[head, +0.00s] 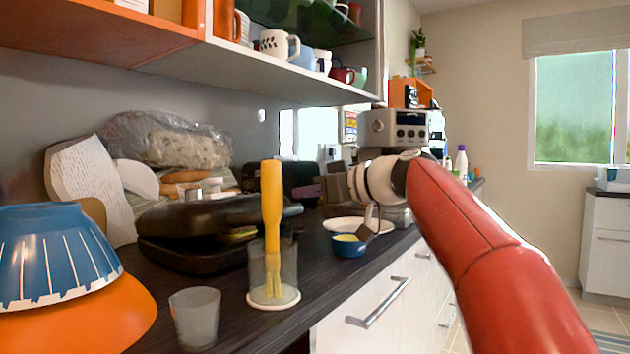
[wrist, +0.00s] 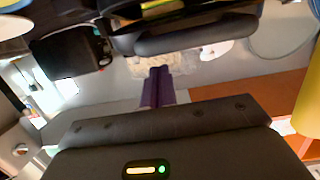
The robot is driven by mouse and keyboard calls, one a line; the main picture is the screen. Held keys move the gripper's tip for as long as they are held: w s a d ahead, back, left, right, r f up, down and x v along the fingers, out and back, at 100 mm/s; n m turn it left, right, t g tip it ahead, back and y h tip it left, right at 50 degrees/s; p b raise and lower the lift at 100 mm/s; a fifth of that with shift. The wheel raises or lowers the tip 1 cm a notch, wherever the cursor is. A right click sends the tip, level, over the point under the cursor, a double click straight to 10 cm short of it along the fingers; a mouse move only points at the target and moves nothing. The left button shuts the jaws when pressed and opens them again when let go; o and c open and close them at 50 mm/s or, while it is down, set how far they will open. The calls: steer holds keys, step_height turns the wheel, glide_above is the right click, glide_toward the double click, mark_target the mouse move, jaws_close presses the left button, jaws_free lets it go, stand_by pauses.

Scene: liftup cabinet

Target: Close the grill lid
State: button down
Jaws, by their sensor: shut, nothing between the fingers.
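The black grill (head: 185,250) sits on the dark counter in the head view. Its lid (head: 215,212) lies low over the base, with a narrow gap showing something yellow-green at the right side. The lid handle points right. In the wrist view, the grill's dark rounded handle (wrist: 195,36) crosses the top, with the yellow-green item beside it. My gripper (head: 304,193) is just right of the handle in the head view. Its purple fingers (wrist: 157,76) are together and empty in the wrist view; whether they touch the handle cannot be told.
A clear container with a yellow-handled tool (head: 271,215) stands in front of the grill. A grey cup (head: 195,316) and stacked blue and orange bowls (head: 55,260) are nearer left. A blue cup (head: 348,246) and white plate (head: 358,226) lie right. Shelves (head: 270,66) overhang the counter.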

steer(key=shift+f, duration=0.4)
